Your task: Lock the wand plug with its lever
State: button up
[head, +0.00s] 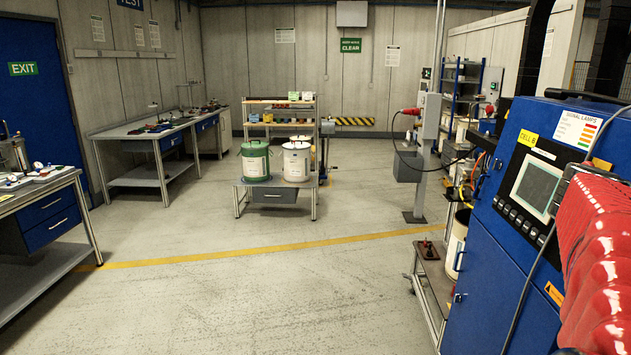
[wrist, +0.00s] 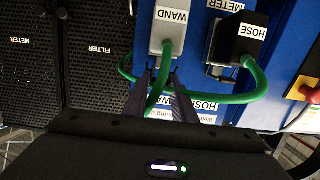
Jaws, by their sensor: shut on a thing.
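In the wrist view, a light grey plug labelled WAND (wrist: 171,22) sits upright against the blue panel (wrist: 190,65). A green cable (wrist: 165,68) comes out of its lower end. My gripper (wrist: 161,78) is just below the plug, its two dark fingers on either side of this cable and shut on it. To the right is a black connector labelled HOSE (wrist: 243,38) with its own green cable (wrist: 258,78). I cannot make out the lever of the wand plug. My gripper's body hides the lower part of the view. The head view does not show the plug or my gripper.
Dark perforated panels labelled METER and FILTER (wrist: 95,48) stand left of the plug. In the head view, a blue cabinet with a screen (head: 535,187) is close on the right. A low table bears a green drum (head: 255,161) and a white drum (head: 296,161). The middle floor is clear.

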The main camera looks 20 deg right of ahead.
jog(key=shift+f, duration=0.15)
jog(key=shift+a+f+g+h, duration=0.1)
jog(key=shift+f+g+h, duration=0.05)
jog(key=shift+g+h, duration=0.3)
jog(key=shift+f, duration=0.1)
dwell(0.4)
jog(key=shift+a+f+h, duration=0.1)
jog(key=shift+f+h, duration=0.1)
jog(key=shift+h, duration=0.45)
jog(key=o, duration=0.8)
jog(key=shift+w, duration=0.1)
jog(key=shift+r+v, duration=0.4)
jog(key=shift+v, duration=1.25)
jog(key=shift+r+v, duration=0.35)
jog(key=shift+v, duration=1.3)
jog(key=shift+r+v, duration=0.4)
jog(key=shift+v, duration=1.25)
